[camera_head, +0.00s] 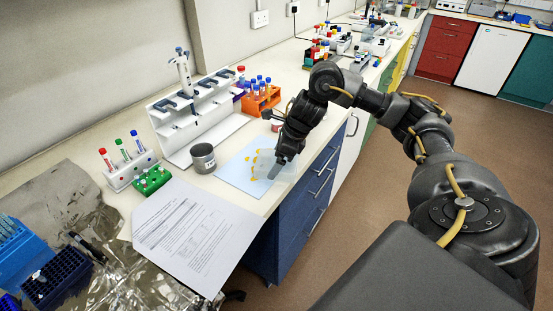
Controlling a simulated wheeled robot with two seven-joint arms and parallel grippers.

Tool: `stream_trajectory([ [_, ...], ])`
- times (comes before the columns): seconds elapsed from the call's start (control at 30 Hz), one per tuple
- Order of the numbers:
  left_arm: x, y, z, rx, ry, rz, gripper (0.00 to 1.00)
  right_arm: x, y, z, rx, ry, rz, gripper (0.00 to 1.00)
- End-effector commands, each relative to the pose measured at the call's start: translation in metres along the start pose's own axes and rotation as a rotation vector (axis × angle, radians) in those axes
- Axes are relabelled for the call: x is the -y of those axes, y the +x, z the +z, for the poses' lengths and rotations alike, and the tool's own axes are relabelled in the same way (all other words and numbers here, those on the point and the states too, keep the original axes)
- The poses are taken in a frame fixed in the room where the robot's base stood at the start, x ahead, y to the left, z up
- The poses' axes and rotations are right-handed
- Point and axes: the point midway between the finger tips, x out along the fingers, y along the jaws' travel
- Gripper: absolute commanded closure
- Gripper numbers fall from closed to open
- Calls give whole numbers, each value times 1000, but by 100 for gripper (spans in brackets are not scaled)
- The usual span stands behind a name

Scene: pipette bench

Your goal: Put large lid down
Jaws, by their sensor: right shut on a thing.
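My right gripper (282,163) reaches in from the right, pointing down at the front edge of the bench. It is shut on what looks like a clear, thin lid, which is hard to make out against the bench. Beneath and beside it lies a pale blue mat (234,175) with several yellow pieces (253,179) on or over it. Whether the lid touches the mat cannot be told. My left gripper is not clearly in view.
A grey metal pot (203,158) stands left of the mat. Behind are a white pipette stand (213,125) and an orange tube rack (259,101). A green rack (152,180) and printed paper (190,233) lie nearer. Blue drawers (302,205) drop below the bench edge.

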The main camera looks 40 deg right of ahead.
Motion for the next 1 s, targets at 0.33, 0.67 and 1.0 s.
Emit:
stream_trajectory([
  [0.33, 0, 2, 0, 0, 0, 0, 64, 0, 2, -1, 0, 0, 0, 0],
  [0.67, 0, -6, -1, 0, 0, 0, 64, 1, -33, 2, 3, -1, -5, 0],
  [1.0, 1, -25, -3, -1, 0, -1, 64, 1, -102, 2, 2, -1, -4, 0],
])
